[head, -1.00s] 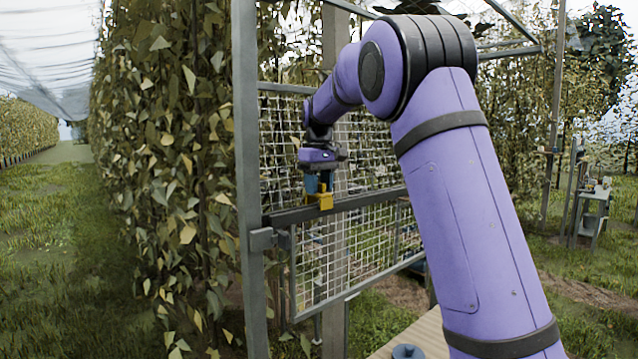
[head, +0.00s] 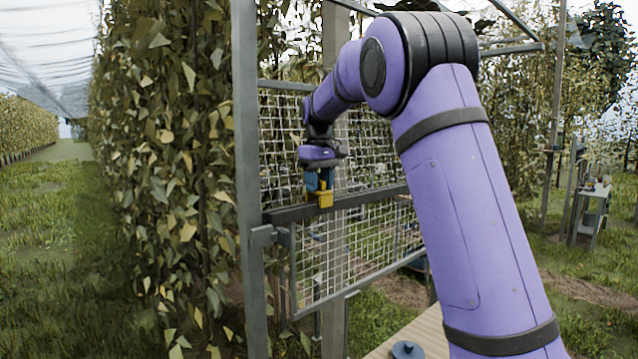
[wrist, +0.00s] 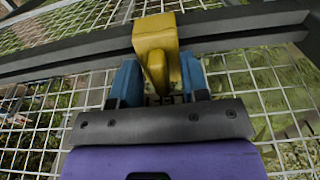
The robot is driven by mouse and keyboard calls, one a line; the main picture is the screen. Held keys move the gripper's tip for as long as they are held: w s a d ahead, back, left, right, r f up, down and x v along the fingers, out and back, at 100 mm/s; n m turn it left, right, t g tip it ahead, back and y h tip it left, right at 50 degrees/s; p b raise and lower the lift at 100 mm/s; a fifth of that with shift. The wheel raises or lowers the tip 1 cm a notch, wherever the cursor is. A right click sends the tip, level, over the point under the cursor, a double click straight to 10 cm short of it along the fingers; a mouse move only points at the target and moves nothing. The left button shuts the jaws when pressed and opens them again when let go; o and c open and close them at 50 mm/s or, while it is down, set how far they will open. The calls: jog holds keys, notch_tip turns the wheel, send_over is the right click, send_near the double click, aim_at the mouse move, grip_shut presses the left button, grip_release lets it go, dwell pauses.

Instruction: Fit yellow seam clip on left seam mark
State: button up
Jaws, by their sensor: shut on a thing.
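The yellow seam clip (head: 325,199) is between the blue fingers of my gripper (head: 318,184), which is shut on it. In the wrist view the clip (wrist: 157,55) sits between the two blue fingertips (wrist: 157,82), and its upper part overlaps the dark horizontal rail (wrist: 85,50). In the head view the clip is at the dark rail (head: 365,198) of the mesh panel, left of the panel's middle. I cannot tell whether it is seated on the rail or just in front of it. I cannot make out a seam mark in either view.
A grey upright post (head: 247,150) stands left of the mesh panel (head: 350,250), with a leafy hedge (head: 170,180) beyond it. A pale wooden board (head: 425,335) with a round blue-grey object (head: 407,349) is below. A small stand (head: 590,210) is far right.

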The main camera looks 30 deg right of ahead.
jog(key=shift+f, duration=1.05)
dwell(1.0)
jog(key=o, duration=1)
notch_tip(320, 180, up, 10)
jog(key=shift+r, duration=0.4)
jog(key=shift+s+r, duration=0.1)
jog(key=shift+s, duration=0.25)
jog(key=s+a+f+m+t, duration=0.1)
jog(key=s+a+f+t, duration=0.2)
jog(key=s, duration=1.2)
jog(key=s+a+f+m+t, duration=0.1)
jog(key=s+a+f, duration=0.3)
jog(key=s, duration=1)
jog(key=shift+t, duration=0.7)
jog(key=s+a+f, duration=0.1)
jog(key=s+f, duration=0.1)
jog(key=s, duration=0.1)
jog(key=s+a+f, duration=0.1)
jog(key=s+f, duration=0.4)
jog(key=s, duration=0.1)
jog(key=shift+s+a+f, duration=0.25)
jog(key=shift+s+a, duration=0.05)
jog(key=shift+a, duration=0.1)
